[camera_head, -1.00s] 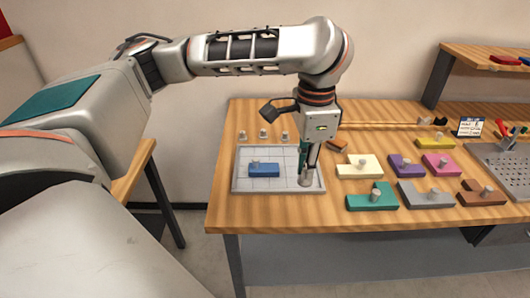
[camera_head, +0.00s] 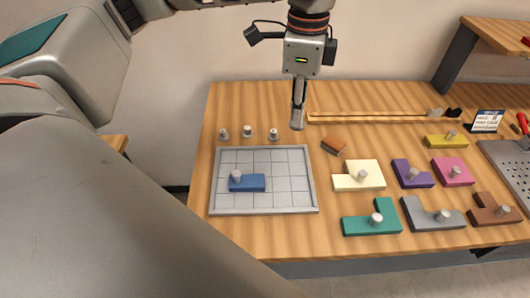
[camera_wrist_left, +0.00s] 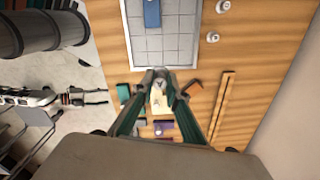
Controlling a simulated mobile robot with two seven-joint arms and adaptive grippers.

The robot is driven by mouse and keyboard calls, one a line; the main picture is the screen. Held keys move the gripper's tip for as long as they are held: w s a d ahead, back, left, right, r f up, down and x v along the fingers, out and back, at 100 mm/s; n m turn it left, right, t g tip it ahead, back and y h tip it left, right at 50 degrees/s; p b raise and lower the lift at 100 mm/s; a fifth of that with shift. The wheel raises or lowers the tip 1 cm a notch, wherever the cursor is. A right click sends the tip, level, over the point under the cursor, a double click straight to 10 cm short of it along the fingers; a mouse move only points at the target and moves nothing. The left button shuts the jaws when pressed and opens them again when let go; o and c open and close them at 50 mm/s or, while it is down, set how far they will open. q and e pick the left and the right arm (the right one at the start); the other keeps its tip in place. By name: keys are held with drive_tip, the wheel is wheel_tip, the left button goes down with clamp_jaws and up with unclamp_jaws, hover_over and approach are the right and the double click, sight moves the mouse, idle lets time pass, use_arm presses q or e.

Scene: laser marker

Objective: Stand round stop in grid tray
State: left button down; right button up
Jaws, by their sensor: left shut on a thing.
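The grid tray (camera_head: 265,211) is a flat grey tray marked in squares. A blue block (camera_head: 250,184) with a round knob lies on its left part, and its other squares are bare. My left gripper (camera_head: 298,120) is above the table, by the tray's back right corner. It is shut on a small grey round stop (camera_wrist_left: 160,84), which shows between the fingertips in the left wrist view. The stop is partly hidden by the fingers.
Three small round posts, one of them a grey post (camera_head: 273,134), stand behind the tray. An orange-brown block (camera_head: 334,145) lies right of the tray. Further right are several knobbed blocks, including a cream one (camera_head: 352,180) and a teal one (camera_head: 362,225). A wooden rail (camera_head: 380,118) runs behind them.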

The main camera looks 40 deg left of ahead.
use_arm(q)
drive_tip(key=shift+w, duration=0.15)
drive_tip(key=shift+a+f, duration=0.1)
drive_tip(key=shift+f, duration=0.1)
wheel_tip(320, 180, down, 15)
drive_tip(key=b, duration=0.4)
drive_tip(key=shift+r, duration=0.15)
drive_tip(key=shift+f+b, duration=0.35)
drive_tip(key=shift+f, duration=0.2)
wheel_tip(320, 180, down, 3)
drive_tip(key=shift+f+b, duration=0.1)
drive_tip(key=shift+b, duration=0.5)
drive_tip(key=shift+w+f, duration=0.1)
drive_tip(key=shift+f, duration=0.2)
drive_tip(key=shift+r, duration=0.1)
